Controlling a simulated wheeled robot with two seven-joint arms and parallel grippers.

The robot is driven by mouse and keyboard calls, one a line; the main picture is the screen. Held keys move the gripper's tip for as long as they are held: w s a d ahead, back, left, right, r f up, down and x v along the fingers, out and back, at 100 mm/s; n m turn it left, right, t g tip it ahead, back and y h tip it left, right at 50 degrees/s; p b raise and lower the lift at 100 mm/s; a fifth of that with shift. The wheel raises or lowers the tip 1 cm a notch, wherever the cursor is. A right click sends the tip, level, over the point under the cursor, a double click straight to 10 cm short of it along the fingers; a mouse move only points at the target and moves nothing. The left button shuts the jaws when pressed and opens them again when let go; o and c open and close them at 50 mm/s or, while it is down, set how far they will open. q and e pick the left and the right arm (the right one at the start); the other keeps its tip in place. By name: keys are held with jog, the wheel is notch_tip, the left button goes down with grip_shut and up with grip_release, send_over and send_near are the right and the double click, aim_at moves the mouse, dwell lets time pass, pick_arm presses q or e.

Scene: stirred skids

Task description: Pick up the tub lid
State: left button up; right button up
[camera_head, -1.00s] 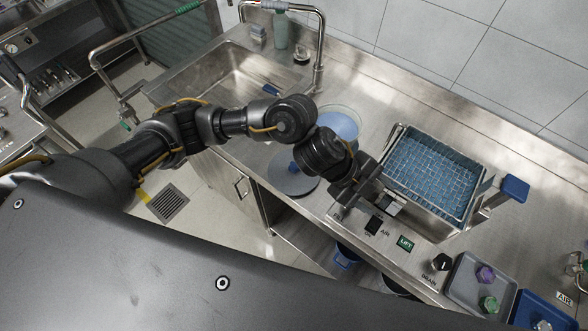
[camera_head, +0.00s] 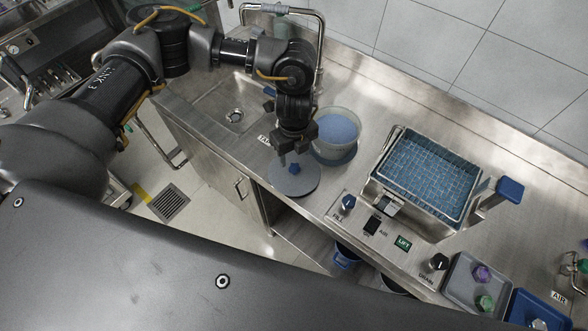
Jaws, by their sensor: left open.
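The tub lid (camera_head: 303,184) is a flat grey disc with a small blue knob (camera_head: 294,169) at its centre. It lies on the steel counter near the front edge. My left gripper (camera_head: 292,156) points down over the lid with its fingers open at the knob. Whether the fingers touch the knob cannot be told. The clear tub (camera_head: 323,150) with blue contents stands just behind and right of the lid, without a cover. My right gripper is not in view.
A steel basin with a blue mesh basket (camera_head: 430,170) stands to the right. A control panel with a FILL knob (camera_head: 348,202) and a LIFT button (camera_head: 404,243) lies in front of it. The sink (camera_head: 230,112) is at the left. Grey and blue trays sit at lower right.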

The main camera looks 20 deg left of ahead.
aim_at(295, 167)
pick_arm(q)
jog(key=shift+f, duration=0.65)
jog(key=shift+f+p, duration=0.1)
jog(key=shift+p, duration=0.25)
jog(key=f+p, duration=0.2)
jog(key=f, duration=0.2)
jog(key=shift+w+f, duration=0.2)
jog(key=shift+f, duration=0.3)
jog(key=c, duration=0.9)
jog(key=shift+c, duration=0.9)
